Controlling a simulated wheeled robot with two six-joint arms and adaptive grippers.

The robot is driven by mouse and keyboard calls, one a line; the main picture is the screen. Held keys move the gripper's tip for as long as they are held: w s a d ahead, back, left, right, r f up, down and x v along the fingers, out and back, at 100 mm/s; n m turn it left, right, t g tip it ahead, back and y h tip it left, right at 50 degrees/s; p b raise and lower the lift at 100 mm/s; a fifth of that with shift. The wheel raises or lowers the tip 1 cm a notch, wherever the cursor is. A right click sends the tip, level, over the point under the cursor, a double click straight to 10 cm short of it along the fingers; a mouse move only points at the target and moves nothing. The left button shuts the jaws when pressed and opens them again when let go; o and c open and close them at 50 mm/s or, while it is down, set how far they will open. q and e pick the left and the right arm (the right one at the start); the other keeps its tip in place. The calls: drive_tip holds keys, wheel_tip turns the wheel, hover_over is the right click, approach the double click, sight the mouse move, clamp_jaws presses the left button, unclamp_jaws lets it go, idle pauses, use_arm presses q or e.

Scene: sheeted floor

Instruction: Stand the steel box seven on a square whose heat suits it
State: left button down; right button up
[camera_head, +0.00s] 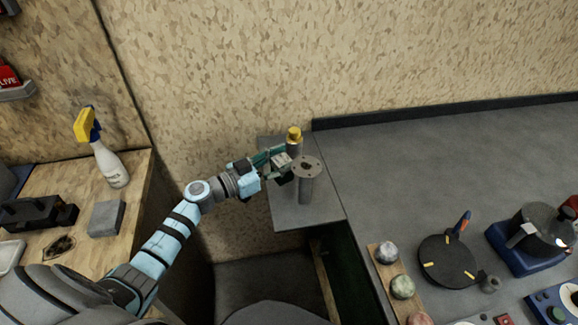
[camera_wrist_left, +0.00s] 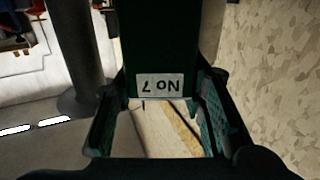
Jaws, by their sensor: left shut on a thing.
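My left gripper (camera_head: 283,162) is shut on a dark green box with a white label, seen between its fingers in the left wrist view. The label on the box (camera_wrist_left: 160,50) reads "No 7" upside down. In the head view the gripper is at the left of a grey flanged post (camera_head: 307,185), above a grey slab (camera_head: 335,206), and the box is mostly hidden by the fingers. I cannot tell whether the box touches the slab. No square with a marked heat is clear to me. My right gripper is out of view.
A yellow-capped thing (camera_head: 294,135) is just behind the gripper. A grey worktop (camera_head: 420,165) spreads right, clear at its back. It holds a board of balls (camera_head: 388,254), a dark disc (camera_head: 447,262) and a blue device (camera_head: 525,262). A spray bottle (camera_head: 112,165) stands left.

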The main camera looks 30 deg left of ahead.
use_arm(q)
drive_tip(key=shift+x, duration=1.05)
wheel_tip(320, 180, down, 4)
drive_tip(key=b, duration=0.3)
drive_tip(key=shift+r, duration=0.15)
drive_tip(key=c, duration=1)
unclamp_jaws()
drive_tip(key=shift+c, duration=0.2)
